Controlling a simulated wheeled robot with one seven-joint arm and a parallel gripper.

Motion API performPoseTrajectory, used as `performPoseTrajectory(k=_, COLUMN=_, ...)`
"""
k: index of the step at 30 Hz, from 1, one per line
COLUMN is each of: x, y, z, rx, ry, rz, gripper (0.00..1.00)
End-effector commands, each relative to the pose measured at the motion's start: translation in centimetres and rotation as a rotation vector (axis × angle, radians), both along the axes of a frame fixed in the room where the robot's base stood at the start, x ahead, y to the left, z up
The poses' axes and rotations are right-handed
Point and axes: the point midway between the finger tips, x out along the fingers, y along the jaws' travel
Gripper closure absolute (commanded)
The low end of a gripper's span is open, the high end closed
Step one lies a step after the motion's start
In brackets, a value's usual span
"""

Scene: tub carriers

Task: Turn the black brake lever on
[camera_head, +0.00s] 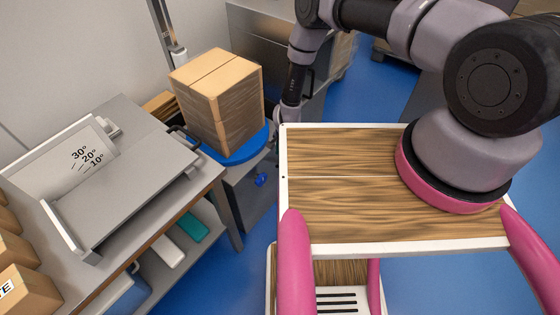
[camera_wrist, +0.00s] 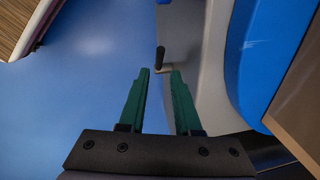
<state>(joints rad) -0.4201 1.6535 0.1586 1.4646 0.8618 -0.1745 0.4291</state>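The black brake lever (camera_wrist: 160,56) shows in the wrist view as a short dark handle on a pale metal foot, beside a grey curved body. My gripper (camera_wrist: 160,73) has two green fingers, apart and empty. The lever lies just beyond the fingertips, in line with the gap between them. I see no contact. In the head view my arm reaches down beside the box stand, and the fingers are hidden behind my wood-topped body. I cannot make out the black lever there.
A cardboard box (camera_head: 218,105) stands on a round blue plate (camera_head: 238,150), with a blue knob (camera_head: 261,180) below. A grey worktable (camera_head: 125,185) with an angle scale is at left. Steel cabinets (camera_head: 262,50) stand behind. Blue floor (camera_wrist: 85,70) is open left of the fingers.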

Motion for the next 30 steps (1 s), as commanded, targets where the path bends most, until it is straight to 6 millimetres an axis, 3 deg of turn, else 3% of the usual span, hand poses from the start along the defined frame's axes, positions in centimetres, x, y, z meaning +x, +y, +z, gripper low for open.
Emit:
performPoseTrajectory(k=9, x=0.4, y=0.5, z=-6.1, rx=-0.002, ry=0.000, rz=0.005, gripper=0.68)
performPoseTrajectory(k=15, x=0.8, y=0.7, z=-8.7, rx=-0.002, ry=-0.002, rz=0.003, gripper=0.68)
performPoseTrajectory(k=28, x=1.0, y=0.9, z=-9.7, rx=0.000, ry=-0.001, rz=0.002, gripper=0.68)
performPoseTrajectory(k=29, x=1.0, y=0.9, z=-9.7, rx=0.000, ry=-0.001, rz=0.002, gripper=0.72)
performPoseTrajectory(k=30, x=1.0, y=0.9, z=-9.7, rx=0.000, ry=-0.001, rz=0.002, gripper=0.87)
